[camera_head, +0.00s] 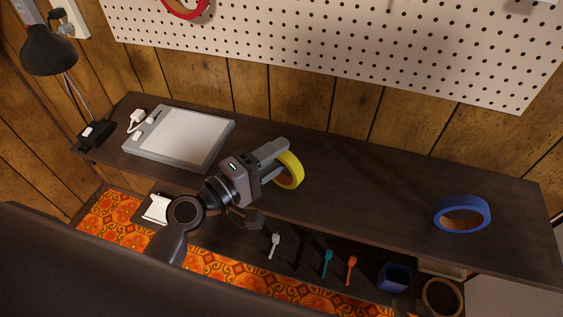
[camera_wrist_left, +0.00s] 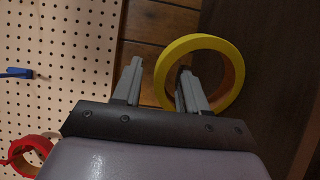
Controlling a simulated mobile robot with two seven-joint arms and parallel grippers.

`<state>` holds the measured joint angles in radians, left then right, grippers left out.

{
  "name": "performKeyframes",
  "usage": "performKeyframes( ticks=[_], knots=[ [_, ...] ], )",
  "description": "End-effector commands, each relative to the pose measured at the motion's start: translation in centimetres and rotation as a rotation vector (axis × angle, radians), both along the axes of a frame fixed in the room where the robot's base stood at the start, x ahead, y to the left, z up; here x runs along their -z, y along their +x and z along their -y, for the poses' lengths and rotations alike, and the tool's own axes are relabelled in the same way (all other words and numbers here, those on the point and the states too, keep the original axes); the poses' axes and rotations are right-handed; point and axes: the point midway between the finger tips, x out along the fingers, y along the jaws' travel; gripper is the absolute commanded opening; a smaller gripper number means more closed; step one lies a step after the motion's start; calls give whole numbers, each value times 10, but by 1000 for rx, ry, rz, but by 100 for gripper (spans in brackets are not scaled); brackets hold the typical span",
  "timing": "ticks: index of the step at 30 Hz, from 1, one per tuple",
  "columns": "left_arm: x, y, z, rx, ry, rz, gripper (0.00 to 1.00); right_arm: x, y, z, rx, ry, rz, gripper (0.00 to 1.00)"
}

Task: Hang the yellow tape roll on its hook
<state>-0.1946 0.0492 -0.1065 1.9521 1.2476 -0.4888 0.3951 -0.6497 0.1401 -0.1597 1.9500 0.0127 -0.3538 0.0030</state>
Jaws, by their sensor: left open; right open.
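The yellow tape roll (camera_head: 291,170) stands on edge on the dark shelf, right at my left gripper (camera_head: 272,152). My left gripper is open. In the left wrist view its two fingers (camera_wrist_left: 160,85) are apart, with the near rim of the yellow tape roll (camera_wrist_left: 161,84) between them. One finger overlaps the roll's hole and the other is outside the ring; I cannot tell whether they touch it. A blue hook (camera_wrist_left: 18,73) shows on the pegboard (camera_wrist_left: 60,60) in that view. My right gripper cannot be made out.
A red tape roll (camera_head: 185,8) hangs on the pegboard above. A grey tablet (camera_head: 180,137) and a black lamp (camera_head: 50,50) are at the left. The shelf's middle is clear.

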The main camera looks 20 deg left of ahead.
Motion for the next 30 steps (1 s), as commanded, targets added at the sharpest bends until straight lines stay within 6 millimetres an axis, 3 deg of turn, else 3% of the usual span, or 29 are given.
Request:
performKeyframes(
  ticks=[4,12,16,30],
  knots=[
    [0,12,8,1,0,0,42,-3,0,0,0,0,0,43],
    [1,13,9,1,3,-1,42,-3,0,0,0,0,0,43],
    [1,13,9,1,3,-1,0,-3,0,0,0,0,0,43],
    [-4,14,9,1,3,-1,0,-7,0,0,1,-1,-1,43]
  ],
)
